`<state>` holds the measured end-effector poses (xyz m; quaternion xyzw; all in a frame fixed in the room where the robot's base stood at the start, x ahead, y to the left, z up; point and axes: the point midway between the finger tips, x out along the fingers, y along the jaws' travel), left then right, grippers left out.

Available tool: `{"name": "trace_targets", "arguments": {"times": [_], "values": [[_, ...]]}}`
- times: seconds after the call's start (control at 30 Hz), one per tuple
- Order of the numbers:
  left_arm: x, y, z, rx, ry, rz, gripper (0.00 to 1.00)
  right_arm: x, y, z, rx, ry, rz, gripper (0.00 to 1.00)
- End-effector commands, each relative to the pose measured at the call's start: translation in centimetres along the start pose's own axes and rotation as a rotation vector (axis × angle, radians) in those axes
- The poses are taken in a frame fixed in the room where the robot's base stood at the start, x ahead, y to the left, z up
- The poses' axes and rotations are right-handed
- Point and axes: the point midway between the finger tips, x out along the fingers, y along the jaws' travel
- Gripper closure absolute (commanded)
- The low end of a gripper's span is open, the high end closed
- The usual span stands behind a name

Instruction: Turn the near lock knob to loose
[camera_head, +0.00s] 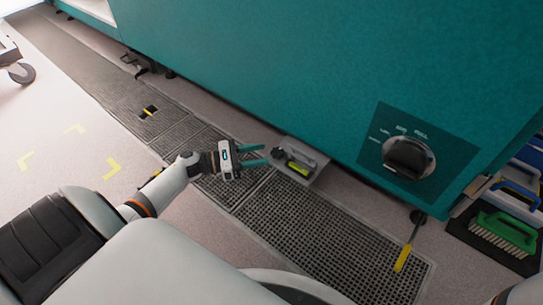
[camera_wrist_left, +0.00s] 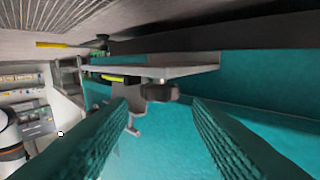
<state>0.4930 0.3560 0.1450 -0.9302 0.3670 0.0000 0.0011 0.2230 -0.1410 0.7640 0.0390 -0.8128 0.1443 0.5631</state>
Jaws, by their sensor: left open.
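A small dark knob (camera_head: 277,154) sits on the left end of a grey bracket (camera_head: 309,155) low at the foot of the teal cabinet. The bracket also carries a yellow-green bar (camera_head: 299,168). My left gripper (camera_head: 263,155) is open, just left of the knob, its teal fingers pointing at it. In the left wrist view the dark knob (camera_wrist_left: 160,91) shows ahead, between the two fingertips in the picture. I see no clear contact, and the knob's setting cannot be read. My right gripper is not in view.
The teal cabinet (camera_head: 300,70) overhangs the bracket. A large black dial (camera_head: 407,155) is on its panel. A yellow-handled tool (camera_head: 404,256) stands near the floor grating (camera_head: 330,240). Brushes (camera_head: 503,232) lie at the right. Open floor lies to the left.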

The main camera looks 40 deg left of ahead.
Motion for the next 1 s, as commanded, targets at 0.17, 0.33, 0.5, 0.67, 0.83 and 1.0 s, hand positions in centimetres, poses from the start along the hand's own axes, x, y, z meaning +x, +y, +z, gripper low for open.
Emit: {"name": "trace_targets", "arguments": {"times": [0.17,0.33,0.5,0.67,0.83,1.0], "values": [[2.9,0.0,0.2,0.000,0.002,0.001,0.55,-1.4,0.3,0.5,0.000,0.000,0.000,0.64],[4.2,0.0,0.1,-0.001,0.002,-0.001,0.55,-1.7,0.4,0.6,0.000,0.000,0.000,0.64],[4.4,0.0,0.0,-0.002,0.001,0.000,0.55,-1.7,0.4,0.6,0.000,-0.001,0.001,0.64],[4.4,0.0,0.0,-0.002,0.001,0.000,0.58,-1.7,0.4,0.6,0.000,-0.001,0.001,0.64],[4.3,0.0,0.0,-0.002,0.001,-0.001,0.86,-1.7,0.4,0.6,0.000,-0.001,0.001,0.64],[4.4,0.2,-0.3,-0.005,0.003,-0.042,0.87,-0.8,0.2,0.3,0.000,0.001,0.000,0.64]]}}
